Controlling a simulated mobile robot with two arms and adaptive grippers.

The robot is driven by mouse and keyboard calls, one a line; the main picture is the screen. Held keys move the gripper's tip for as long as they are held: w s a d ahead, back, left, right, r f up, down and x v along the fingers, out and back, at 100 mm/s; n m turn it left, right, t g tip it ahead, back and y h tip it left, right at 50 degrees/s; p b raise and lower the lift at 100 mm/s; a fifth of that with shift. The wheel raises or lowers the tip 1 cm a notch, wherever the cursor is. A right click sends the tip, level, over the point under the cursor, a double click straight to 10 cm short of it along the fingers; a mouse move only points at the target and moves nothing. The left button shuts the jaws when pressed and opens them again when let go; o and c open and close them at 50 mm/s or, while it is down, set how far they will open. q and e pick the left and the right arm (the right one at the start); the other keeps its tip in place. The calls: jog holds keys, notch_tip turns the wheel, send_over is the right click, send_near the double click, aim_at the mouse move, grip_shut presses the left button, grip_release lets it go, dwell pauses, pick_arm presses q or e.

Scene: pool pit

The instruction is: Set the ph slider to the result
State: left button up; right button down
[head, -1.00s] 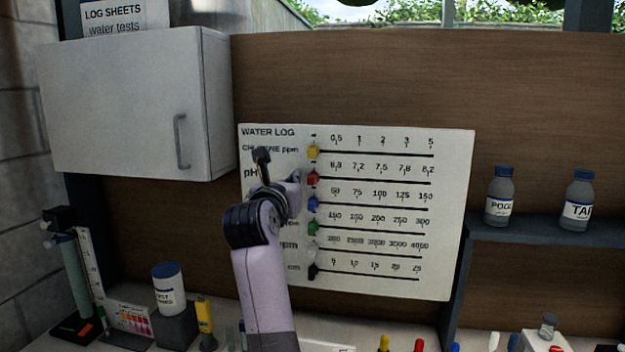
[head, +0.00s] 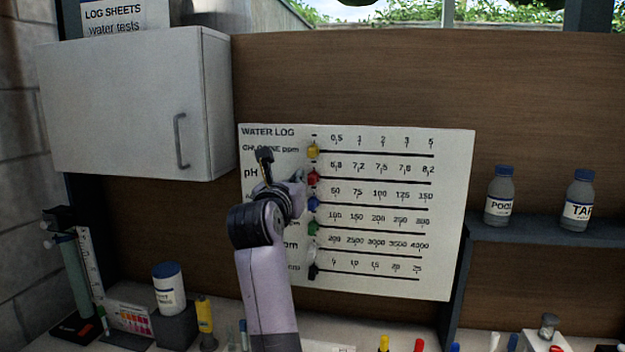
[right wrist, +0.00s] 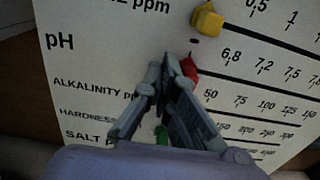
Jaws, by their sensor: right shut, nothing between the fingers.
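The white water log board (head: 452,200) hangs on the brown wall panel. Its pH row (head: 375,175) has marks 6,8 to 8,2. The red pH slider (head: 313,177) sits at the left end of that row, left of the 6,8 mark; it also shows in the right wrist view (right wrist: 190,70). My right gripper (head: 300,178) is shut and empty. In the right wrist view its fingertips (right wrist: 172,65) are just left of the red slider; I cannot tell whether they touch it. My left gripper is not in view.
A yellow slider (head: 313,151) sits above the red one; blue (head: 314,203) and green (head: 313,228) sliders sit below, with a black one (head: 313,271) at the bottom. A white cabinet (head: 120,105) juts out at upper left. The board right of the sliders is clear.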

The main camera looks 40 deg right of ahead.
jog(key=shift+s+d, duration=1.4)
jog(key=shift+s, duration=0.2)
jog(key=shift+s+d, duration=1.35)
jog(key=shift+s, duration=0.25)
jog(key=shift+s+d, duration=1.4)
jog(key=shift+s, duration=0.2)
jog(key=shift+s+d, duration=1.15)
jog(key=shift+s, duration=0.2)
jog(key=shift+s+d, duration=1.15)
jog(key=shift+s, duration=0.2)
jog(key=shift+w+a+b, duration=0.45)
jog(key=shift+w+a, duration=0.15)
jog(key=v, duration=0.7)
